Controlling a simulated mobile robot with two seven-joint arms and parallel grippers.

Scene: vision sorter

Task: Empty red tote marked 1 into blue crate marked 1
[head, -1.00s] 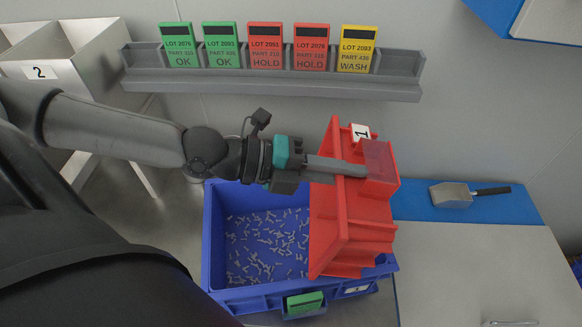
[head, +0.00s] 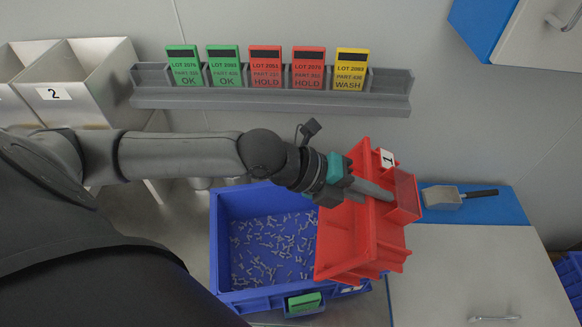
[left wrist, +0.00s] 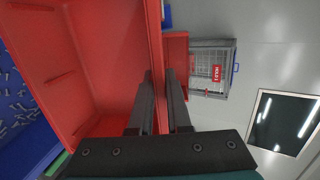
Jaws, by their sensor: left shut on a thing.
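The red tote marked 1 (head: 345,235) is tilted over the right part of the blue crate (head: 224,235). My left gripper (head: 372,190) is shut on the tote's upper wall, near its white label 1. In the left wrist view my left gripper (left wrist: 165,100) has a finger on each side of the red wall, and the tote's interior (left wrist: 105,60) looks empty where it shows. Many small grey parts (head: 265,245) lie scattered on the crate floor. The crate's right part is hidden under the tote. My right gripper is not in view.
A grey rack (head: 270,97) on the wall holds green, red and yellow lot cards. A scoop (head: 445,197) lies on a blue mat (head: 500,210) right of the tote. Metal bins marked 2 (head: 75,100) stand at the left. The pale worktop (head: 470,270) is mostly clear.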

